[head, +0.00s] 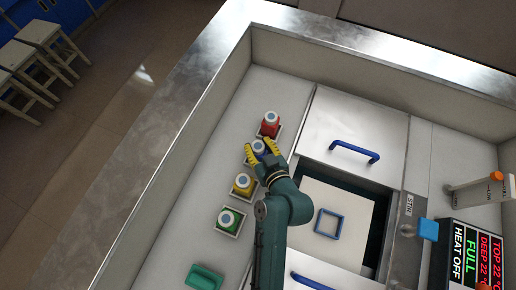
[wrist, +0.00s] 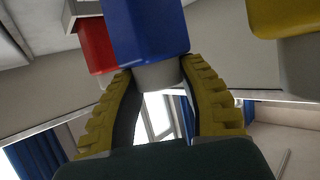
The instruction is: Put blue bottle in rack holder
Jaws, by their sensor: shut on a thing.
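The blue bottle (head: 258,146) with a pale round top is in the row of coloured bottles, between the red and yellow ones. My gripper (head: 259,150) has its yellow fingers on both sides of the blue bottle and is shut on it. In the wrist view, the fingers (wrist: 158,78) close around the pale neck below the blue body (wrist: 146,30). A blue square frame (head: 319,222), likely the rack holder, lies on a white surface in the open bay, right of my arm. Whether the bottle still touches its tray is hidden.
The red bottle (head: 270,128), yellow bottle (head: 242,184) and green bottle (head: 227,219) stand in small trays close by. A lid with a blue handle (head: 355,152) is beyond the bay.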

